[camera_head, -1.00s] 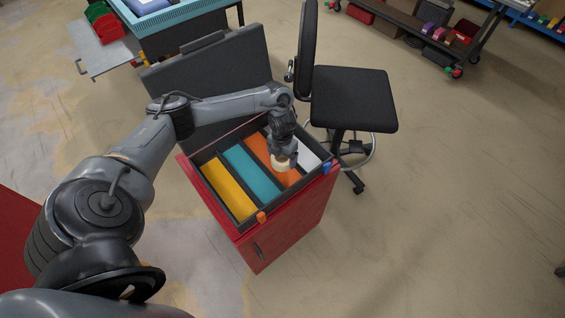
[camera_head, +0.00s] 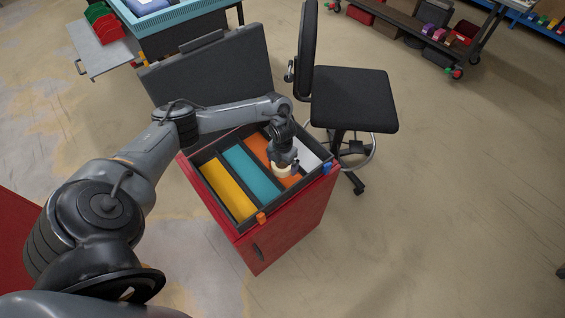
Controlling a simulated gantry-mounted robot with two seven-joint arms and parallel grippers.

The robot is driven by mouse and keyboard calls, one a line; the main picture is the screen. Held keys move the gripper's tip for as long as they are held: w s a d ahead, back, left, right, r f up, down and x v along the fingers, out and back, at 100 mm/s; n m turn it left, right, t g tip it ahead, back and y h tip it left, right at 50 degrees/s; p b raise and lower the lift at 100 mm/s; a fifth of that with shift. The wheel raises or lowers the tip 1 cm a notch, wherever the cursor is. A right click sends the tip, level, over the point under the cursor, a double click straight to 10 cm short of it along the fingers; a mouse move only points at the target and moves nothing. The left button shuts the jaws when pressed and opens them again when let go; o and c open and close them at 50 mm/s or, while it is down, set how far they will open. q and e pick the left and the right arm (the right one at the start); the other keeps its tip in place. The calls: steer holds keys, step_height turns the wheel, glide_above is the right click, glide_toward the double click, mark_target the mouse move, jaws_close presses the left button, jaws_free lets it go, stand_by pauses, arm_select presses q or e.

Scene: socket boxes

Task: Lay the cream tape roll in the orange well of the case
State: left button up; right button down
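The open case (camera_head: 237,224) stands on a red cabinet and has yellow, teal, orange and white wells side by side. The orange well (camera_head: 257,147) is third from the left, partly covered by my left gripper. My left gripper (camera_head: 282,168) points down over the orange well. The cream tape roll (camera_head: 281,172) is at its fingertips, over or in the near half of that well. The fingers are small and partly hidden, but they appear closed on the roll. I cannot tell whether the roll touches the well floor. My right gripper is out of view.
The red cabinet (camera_head: 285,232) supports the case. The case's dark raised lid (camera_head: 215,75) stands behind it. A black office chair (camera_head: 352,98) is close on the right. Open floor lies to the right and in front.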

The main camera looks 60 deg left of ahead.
mark_target(282, 163)
arm_select(q)
steer(key=shift+r, duration=0.2)
step_height(282, 163, up, 12)
steer(key=p, duration=0.4)
steer(key=shift+s, duration=0.1)
stand_by(0.4)
